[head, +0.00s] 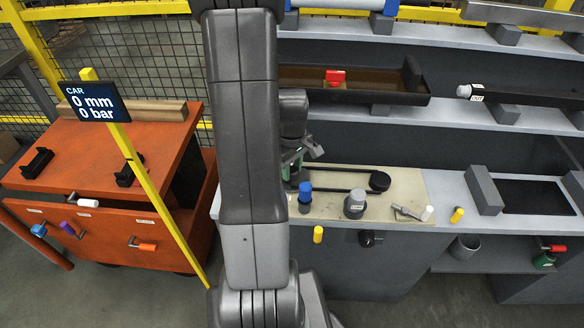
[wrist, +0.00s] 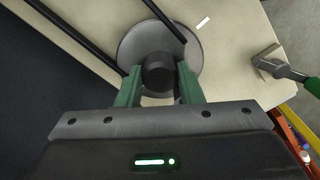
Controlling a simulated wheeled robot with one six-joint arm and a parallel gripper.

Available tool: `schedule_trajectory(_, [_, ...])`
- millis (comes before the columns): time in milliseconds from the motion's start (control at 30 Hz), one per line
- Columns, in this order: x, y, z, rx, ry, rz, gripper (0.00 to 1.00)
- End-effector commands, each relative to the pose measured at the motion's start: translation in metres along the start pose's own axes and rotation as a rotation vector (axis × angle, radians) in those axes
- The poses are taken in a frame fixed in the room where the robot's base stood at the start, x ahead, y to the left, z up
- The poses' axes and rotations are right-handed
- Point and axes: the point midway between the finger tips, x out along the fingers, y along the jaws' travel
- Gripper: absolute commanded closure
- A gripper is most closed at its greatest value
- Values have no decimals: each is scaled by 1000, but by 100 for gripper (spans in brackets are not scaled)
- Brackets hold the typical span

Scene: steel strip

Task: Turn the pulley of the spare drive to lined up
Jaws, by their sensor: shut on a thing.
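In the wrist view the pulley is a round grey disc (wrist: 128,45) with a dark raised hub (wrist: 158,70) at its middle. My gripper (wrist: 159,86) has its two green fingers on either side of the hub and is shut on it. A short white mark (wrist: 203,22) lies on the beige plate just beyond the disc's rim. I see no matching mark on the visible part of the disc; part of it is hidden by my fingers. In the head view my arm hides the pulley, and a green finger (head: 289,164) shows beside the arm.
A black belt (head: 335,190) runs right along the beige plate (head: 405,185) to a small black wheel (head: 380,181). A blue-topped post (head: 305,195) and a grey knob (head: 355,203) stand close by. A yellow post with a display (head: 93,101) reading 0 mm, 0 bar stands left.

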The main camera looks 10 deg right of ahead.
Motion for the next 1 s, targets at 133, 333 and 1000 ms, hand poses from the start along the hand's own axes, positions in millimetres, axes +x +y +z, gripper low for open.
schedule_trajectory(133, [-1, 1, 0, 54, 1, 2, 89])
schedule_trajectory(333, [-1, 1, 0, 90, 1, 2, 89])
schedule_trajectory(1000, [-1, 0, 0, 96, 1, 1, 45])
